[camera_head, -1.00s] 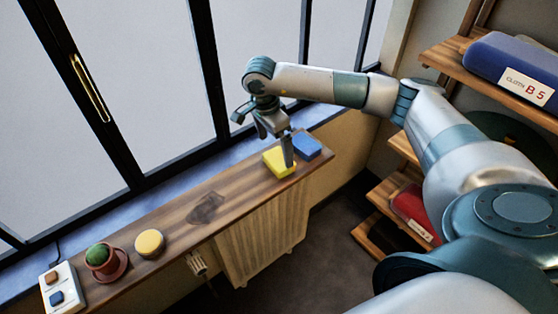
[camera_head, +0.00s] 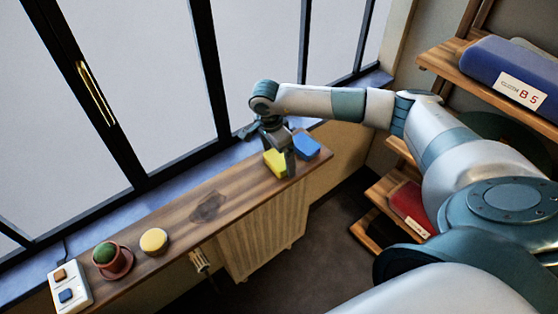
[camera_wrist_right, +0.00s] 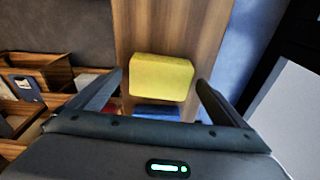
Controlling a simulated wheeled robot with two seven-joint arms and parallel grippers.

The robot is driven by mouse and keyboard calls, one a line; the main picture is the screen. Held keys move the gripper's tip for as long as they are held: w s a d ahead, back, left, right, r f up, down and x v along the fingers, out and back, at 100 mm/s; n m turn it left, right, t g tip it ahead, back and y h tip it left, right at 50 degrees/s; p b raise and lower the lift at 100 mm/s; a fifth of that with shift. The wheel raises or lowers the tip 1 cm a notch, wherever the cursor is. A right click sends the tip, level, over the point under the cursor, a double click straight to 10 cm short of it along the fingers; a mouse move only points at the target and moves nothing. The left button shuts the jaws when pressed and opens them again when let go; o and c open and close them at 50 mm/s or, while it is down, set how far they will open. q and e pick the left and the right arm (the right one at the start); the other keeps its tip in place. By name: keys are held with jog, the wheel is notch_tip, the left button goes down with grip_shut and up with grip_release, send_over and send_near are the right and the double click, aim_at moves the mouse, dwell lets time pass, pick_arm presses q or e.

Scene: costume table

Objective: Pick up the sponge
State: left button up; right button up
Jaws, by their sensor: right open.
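The yellow sponge (camera_head: 272,160) lies on the wooden sill shelf below the window, left of a blue block (camera_head: 306,145). My right gripper (camera_head: 281,160) is over the yellow sponge, pointing down, and partly hides it. In the right wrist view, the open fingers of the right gripper (camera_wrist_right: 160,88) stand on either side of the yellow sponge (camera_wrist_right: 162,76), with a gap on both sides. The blue block (camera_wrist_right: 157,112) shows partly behind the gripper body there. My left gripper is not in view.
On the sill shelf (camera_head: 180,220) stand a round yellow item (camera_head: 154,241), a cactus pot (camera_head: 107,257) and a white switch panel (camera_head: 68,290). The window is behind. Shelves with a blue cloth bundle (camera_head: 505,72) and a red one (camera_head: 409,208) are at right.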

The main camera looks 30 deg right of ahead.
aim_at(280, 158)
jog(key=c, duration=1.1)
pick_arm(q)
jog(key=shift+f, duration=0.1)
pick_arm(e)
jog(key=shift+r, duration=0.1)
jog(key=shift+r+b, duration=0.5)
notch_tip(280, 158, up, 2)
jog(key=shift+r+b, duration=0.15)
jog(key=shift+b, duration=0.55)
pick_arm(q)
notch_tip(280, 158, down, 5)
jog(key=b, duration=0.3)
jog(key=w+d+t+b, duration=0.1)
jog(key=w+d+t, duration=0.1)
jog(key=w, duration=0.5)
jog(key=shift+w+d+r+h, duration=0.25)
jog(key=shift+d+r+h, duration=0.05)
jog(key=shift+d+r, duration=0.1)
pick_arm(e)
jog(key=s+d+r, duration=0.6)
jog(key=s+r, duration=0.1)
jog(key=s, duration=0.3)
jog(key=shift+r, duration=0.3)
